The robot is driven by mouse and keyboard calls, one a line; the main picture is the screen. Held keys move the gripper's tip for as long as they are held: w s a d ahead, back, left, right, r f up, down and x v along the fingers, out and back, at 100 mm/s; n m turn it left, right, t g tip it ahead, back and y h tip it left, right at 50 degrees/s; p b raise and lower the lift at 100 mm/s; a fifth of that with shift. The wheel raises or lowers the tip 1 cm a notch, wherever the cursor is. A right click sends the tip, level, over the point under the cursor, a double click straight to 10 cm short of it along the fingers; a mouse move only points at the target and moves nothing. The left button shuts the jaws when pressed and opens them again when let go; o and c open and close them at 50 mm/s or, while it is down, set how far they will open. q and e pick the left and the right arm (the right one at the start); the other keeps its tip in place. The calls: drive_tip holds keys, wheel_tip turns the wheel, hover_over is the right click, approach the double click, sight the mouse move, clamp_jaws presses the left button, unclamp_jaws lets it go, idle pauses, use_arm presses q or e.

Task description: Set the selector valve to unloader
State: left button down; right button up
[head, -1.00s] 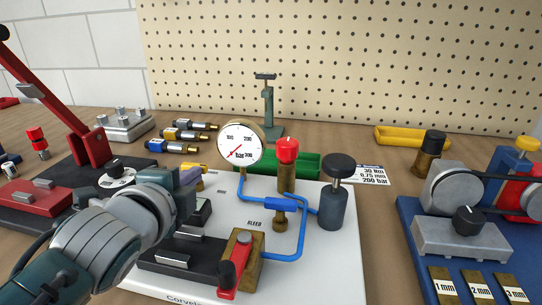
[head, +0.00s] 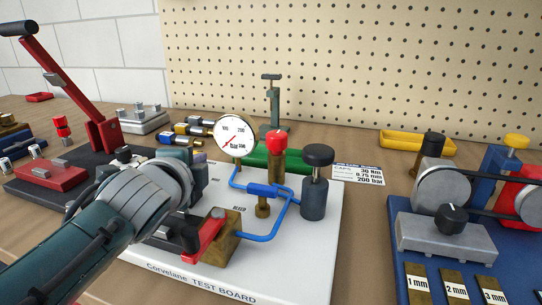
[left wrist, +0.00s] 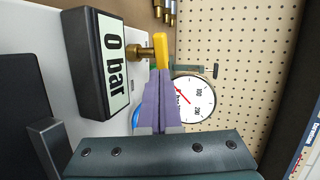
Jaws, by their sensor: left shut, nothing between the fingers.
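A valve with a yellow handle (left wrist: 163,50) on a brass stem shows in the left wrist view, beside the 0 bar display (left wrist: 112,62). My left gripper (left wrist: 160,108) is shut and empty, its purple fingertips close to the yellow handle; I cannot tell if they touch it. In the head view my left gripper (head: 196,158) is over the test board's left side, and my wrist hides the yellow handle. A red lever (head: 206,236) sits on a brass block near the word BLEED. I cannot read which fitting is the selector valve or any unloader mark. My right gripper is out of view.
The round gauge (head: 235,135), a red-capped brass fitting (head: 276,142) and a black-knobbed cylinder (head: 315,195) stand on the white test board (head: 290,270). Blue tubing runs between them. A red lever pump (head: 65,95) is at left; a blue machine (head: 400,235) is at right.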

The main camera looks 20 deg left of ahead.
use_arm(q)
drive_tip(key=shift+w+d, duration=0.3)
drive_tip(key=shift+w, duration=0.65)
drive_tip(key=shift+a, duration=0.1)
idle(1.0)
drive_tip(key=shift+s+a, duration=0.15)
drive_tip(key=shift+a, duration=0.4)
drive_tip(key=shift+s, duration=0.1)
drive_tip(key=shift+s+r, duration=0.1)
drive_tip(key=shift+s, duration=0.05)
drive_tip(key=p+v, duration=0.1)
drive_tip(key=v, duration=0.1)
drive_tip(key=p+v, duration=0.1)
drive_tip(key=v, duration=0.2)
drive_tip(key=p+v, duration=0.1)
drive_tip(key=v, duration=0.2)
drive_tip(key=shift+s+d, duration=0.1)
drive_tip(key=shift+d, duration=0.2)
drive_tip(key=shift+s+d+r, duration=0.15)
drive_tip(key=shift+s+d, duration=0.25)
drive_tip(key=shift+s, duration=0.1)
